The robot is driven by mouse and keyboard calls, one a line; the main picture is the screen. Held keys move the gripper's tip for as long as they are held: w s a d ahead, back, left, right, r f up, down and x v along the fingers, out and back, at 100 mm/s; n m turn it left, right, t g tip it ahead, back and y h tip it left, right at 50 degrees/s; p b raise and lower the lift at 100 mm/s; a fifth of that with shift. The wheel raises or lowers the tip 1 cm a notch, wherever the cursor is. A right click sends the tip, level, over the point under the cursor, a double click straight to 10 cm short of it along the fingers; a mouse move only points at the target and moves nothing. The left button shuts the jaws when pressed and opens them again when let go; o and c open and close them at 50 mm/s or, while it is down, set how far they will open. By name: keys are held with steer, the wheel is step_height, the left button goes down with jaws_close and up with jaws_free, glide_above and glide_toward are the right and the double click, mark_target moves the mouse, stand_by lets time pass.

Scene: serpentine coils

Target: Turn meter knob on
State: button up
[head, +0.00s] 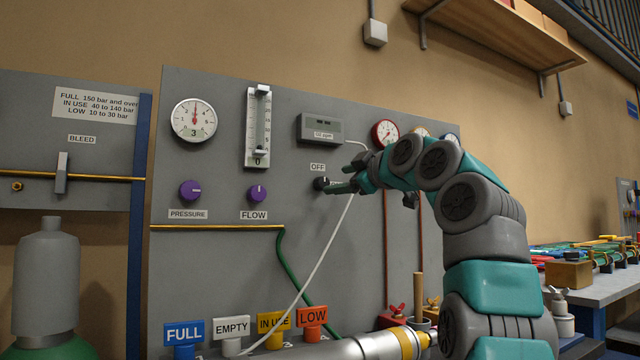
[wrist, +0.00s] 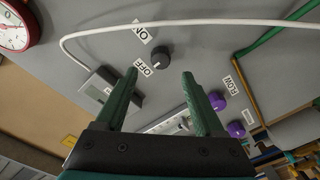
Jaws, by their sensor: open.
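The black meter knob (head: 320,183) sits on the grey panel (head: 225,260) just below the OFF label (head: 317,167). In the wrist view the knob (wrist: 161,57) lies just beyond and between my fingertips, with ON and OFF labels (wrist: 146,67) beside it. Which way its pointer faces is too small to tell. The grey meter box (head: 320,128) with a small display is above it. My gripper (head: 342,178) is open and reaches the knob from the right; it also shows in the wrist view (wrist: 160,74), with nothing between its fingers. Contact with the knob cannot be told.
A white cable (head: 322,247) loops from the meter past the knob. Purple pressure (head: 190,191) and flow (head: 257,193) knobs are to the left. A red-rimmed gauge (head: 385,133) is behind my arm. Coloured signs (head: 185,333) and a metal cylinder (head: 365,346) stand below.

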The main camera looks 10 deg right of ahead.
mark_target(325, 183)
steer(key=p+x, duration=0.3)
steer(key=x, duration=0.3)
steer(key=shift+r, duration=0.1)
steer(key=shift+w+a+p, duration=0.15)
steer(key=shift+w+p, duration=0.2)
steer(key=shift+w, duration=0.15)
jaws_close()
